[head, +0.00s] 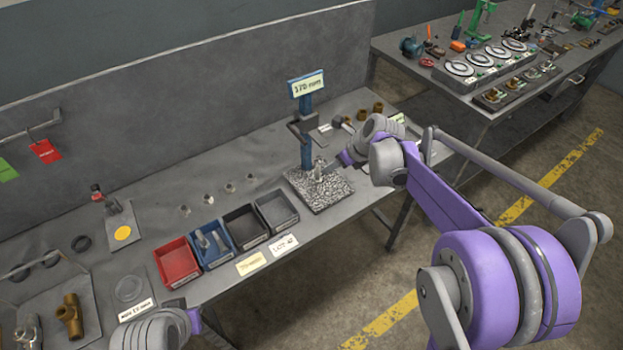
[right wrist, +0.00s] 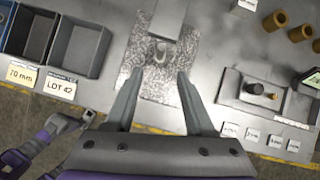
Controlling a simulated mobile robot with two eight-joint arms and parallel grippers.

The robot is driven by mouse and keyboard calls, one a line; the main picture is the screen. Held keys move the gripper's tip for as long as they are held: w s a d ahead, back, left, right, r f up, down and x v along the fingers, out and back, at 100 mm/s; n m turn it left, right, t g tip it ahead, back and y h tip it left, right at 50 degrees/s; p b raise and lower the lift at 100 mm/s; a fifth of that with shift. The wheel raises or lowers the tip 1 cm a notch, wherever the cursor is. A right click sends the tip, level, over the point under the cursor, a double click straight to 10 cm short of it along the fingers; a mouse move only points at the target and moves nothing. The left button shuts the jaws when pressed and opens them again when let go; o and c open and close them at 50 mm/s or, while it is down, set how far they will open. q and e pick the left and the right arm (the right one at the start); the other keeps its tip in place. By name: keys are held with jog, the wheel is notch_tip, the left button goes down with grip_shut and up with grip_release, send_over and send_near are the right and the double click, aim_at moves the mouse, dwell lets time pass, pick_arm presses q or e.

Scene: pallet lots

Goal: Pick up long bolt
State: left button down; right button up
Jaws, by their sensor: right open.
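My right gripper (head: 340,162) is open over the speckled granite-like plate (head: 330,192); its two fingers also show apart in the right wrist view (right wrist: 160,74). A small silvery part (head: 319,168) stands on the plate at the foot of the blue gauge post, by the fingertips. In the right wrist view it is a pale U-like shape (right wrist: 161,50) ahead of the fingers, not between them. I cannot tell whether it is the long bolt. Silvery bolt-like parts lie in the blue bin (head: 222,260). My left gripper (head: 160,330) is at the bottom edge, its fingers unclear.
The blue post with a "170 mm" sign (head: 307,84) rises from the plate. A red bin (head: 176,262), a black bin (head: 245,229) and a grey bin (head: 277,212) flank the blue one. Brass bushings (head: 370,110) stand behind my right gripper. A second bench (head: 490,115) is at right.

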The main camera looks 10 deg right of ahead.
send_over(318, 179)
jog(key=s+d, duration=0.2)
notch_tip(318, 179, down, 4)
jog(key=shift+d+f, duration=0.1)
jog(key=x, duration=0.5)
jog(key=shift+w+a+f, duration=0.2)
jog(key=shift+w+a, duration=0.1)
jog(key=shift+a, duration=0.05)
jog(key=shift+s, duration=0.1)
grip_shut()
